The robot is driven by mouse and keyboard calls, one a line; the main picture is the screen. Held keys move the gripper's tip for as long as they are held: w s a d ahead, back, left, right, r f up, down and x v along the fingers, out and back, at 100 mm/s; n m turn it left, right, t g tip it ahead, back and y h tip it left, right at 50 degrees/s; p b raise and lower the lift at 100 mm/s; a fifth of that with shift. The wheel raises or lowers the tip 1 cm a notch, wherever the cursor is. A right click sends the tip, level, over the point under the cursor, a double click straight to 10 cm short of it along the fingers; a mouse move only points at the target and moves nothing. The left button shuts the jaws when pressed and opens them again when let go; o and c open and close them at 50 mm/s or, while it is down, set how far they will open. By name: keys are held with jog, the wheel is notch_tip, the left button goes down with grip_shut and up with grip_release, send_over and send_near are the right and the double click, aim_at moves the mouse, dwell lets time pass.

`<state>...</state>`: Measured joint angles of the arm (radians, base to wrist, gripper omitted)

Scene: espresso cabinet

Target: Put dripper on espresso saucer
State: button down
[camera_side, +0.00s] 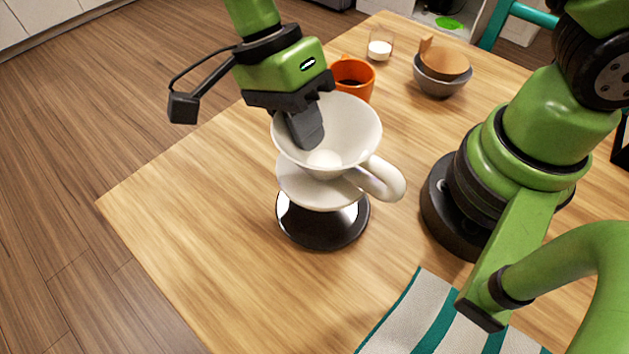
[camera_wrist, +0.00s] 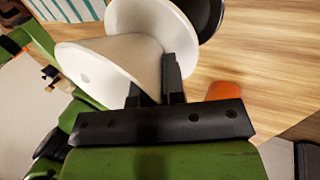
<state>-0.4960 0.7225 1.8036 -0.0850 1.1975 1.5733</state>
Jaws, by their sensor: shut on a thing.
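The white dripper (camera_side: 355,120), a cone with a round base flange and a side handle, is upright in the middle of the side view. My gripper (camera_side: 308,138) is shut on its wall at the rim, with a finger inside the cone. The wrist view shows the dripper (camera_wrist: 95,62) between the fingers (camera_wrist: 152,80). The glossy black espresso saucer (camera_side: 322,228) is directly under the dripper's flange, partly hidden by it. It also shows at the top of the wrist view (camera_wrist: 211,15). I cannot tell whether dripper and saucer touch.
An orange cup (camera_side: 358,82) with dark contents stands just behind the dripper. A small glass (camera_side: 380,47) and a grey bowl (camera_side: 440,84) holding a brown filter are farther back. A striped cloth (camera_side: 425,318) lies at the front. The wooden table is clear to the left.

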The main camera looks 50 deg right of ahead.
notch_tip(320, 180, down, 8)
jog(key=shift+r, duration=0.1)
dwell(0.4)
jog(key=c, duration=1.2)
grip_release()
